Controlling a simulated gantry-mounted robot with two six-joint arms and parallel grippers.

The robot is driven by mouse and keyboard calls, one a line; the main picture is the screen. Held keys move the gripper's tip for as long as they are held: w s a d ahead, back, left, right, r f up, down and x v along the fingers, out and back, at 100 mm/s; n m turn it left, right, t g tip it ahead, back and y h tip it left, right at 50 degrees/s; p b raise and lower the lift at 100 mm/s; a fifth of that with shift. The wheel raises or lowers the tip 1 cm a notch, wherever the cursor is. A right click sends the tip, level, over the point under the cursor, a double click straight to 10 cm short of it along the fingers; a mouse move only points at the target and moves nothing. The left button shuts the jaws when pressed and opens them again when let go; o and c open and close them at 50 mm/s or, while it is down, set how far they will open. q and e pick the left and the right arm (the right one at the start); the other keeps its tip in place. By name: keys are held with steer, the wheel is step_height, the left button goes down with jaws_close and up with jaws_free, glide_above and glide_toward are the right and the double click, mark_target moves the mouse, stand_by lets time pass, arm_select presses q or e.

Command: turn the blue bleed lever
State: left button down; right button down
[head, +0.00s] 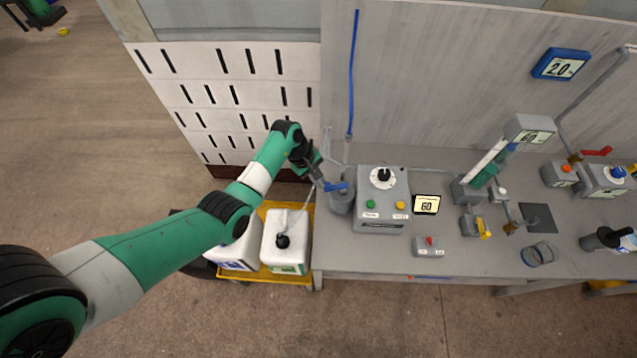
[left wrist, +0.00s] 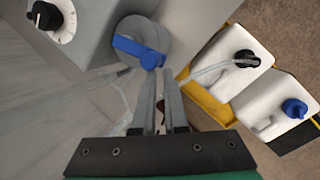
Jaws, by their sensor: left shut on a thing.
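The blue bleed lever (head: 341,187) sits on top of a grey cylindrical pump body (head: 342,204) at the bench's left end. In the left wrist view the lever (left wrist: 132,48) lies across the round grey top, with one end at my fingertips. My left gripper (head: 322,184) reaches in from the left and is shut on that end of the lever. In the left wrist view its two fingers (left wrist: 159,74) converge at the lever's end and partly hide it. My right gripper is not in view.
A grey control box (head: 381,217) with a dial stands right of the lever. White canisters (head: 287,258) sit in a yellow tray (head: 263,208) below left, with a clear hose rising nearby. A blue tube (head: 352,75) hangs behind. More devices stand further right.

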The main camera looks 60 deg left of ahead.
arm_select(q)
steer(key=shift+w+a+r, duration=0.25)
steer(key=shift+w+a, duration=0.1)
steer(key=shift+w, duration=0.05)
